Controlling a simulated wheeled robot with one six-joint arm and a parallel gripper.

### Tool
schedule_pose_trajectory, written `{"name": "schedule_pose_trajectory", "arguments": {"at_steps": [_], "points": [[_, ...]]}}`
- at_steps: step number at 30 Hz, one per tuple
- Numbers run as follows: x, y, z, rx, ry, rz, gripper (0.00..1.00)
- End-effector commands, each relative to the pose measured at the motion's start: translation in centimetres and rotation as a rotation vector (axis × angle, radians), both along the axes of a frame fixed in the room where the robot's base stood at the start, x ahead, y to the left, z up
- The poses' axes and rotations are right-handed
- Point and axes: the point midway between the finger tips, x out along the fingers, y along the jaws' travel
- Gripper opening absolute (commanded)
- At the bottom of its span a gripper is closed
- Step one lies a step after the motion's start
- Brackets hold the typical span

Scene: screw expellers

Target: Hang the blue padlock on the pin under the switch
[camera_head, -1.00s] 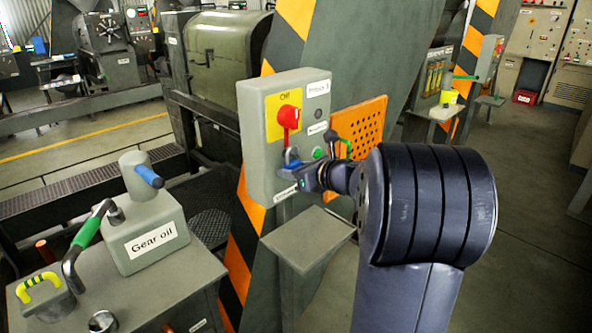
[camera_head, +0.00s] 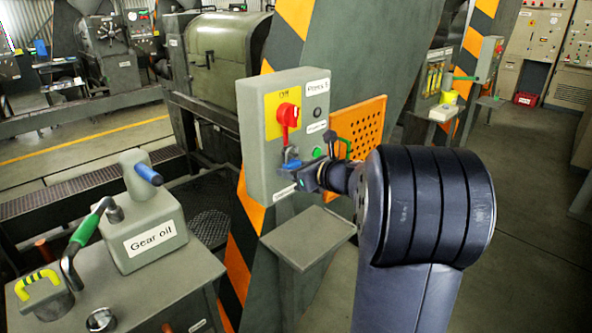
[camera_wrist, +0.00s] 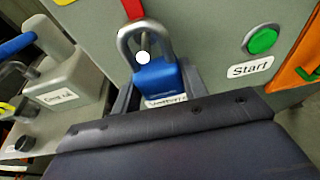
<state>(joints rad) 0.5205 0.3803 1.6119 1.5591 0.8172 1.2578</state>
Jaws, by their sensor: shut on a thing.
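The blue padlock (camera_wrist: 156,80) with its silver shackle (camera_wrist: 130,36) shows in the wrist view, upright against the grey box face. It also shows in the head view (camera_head: 291,160), just under the red switch (camera_head: 289,115). My gripper (camera_wrist: 158,88) is shut on the padlock's blue body. A round white pin end (camera_wrist: 143,57) appears inside the shackle opening. I cannot tell whether the shackle rests on the pin. The red switch handle (camera_wrist: 132,8) hangs just above the shackle.
The grey control box (camera_head: 255,130) has a green Start button (camera_wrist: 263,40) right of the padlock. A small empty shelf (camera_head: 305,240) stands below. An orange perforated panel (camera_head: 362,128) is to the right. A Gear oil can (camera_head: 150,225) stands on the left bench.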

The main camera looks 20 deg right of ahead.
Motion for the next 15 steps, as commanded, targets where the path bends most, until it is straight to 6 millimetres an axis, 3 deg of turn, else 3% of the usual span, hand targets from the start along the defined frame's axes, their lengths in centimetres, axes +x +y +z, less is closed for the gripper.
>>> {"name": "schedule_pose_trajectory", "arguments": {"at_steps": [1,10,11,15], "points": [[0.14,0.31,-0.95,0.001,0.014,0.005,0.21],[0.10,0.38,-1.13,0.001,0.018,0.006,0.21],[0.10,0.38,-1.14,0.001,0.018,0.006,0.43],[0.08,0.40,-1.17,0.000,0.018,0.007,0.55]]}}
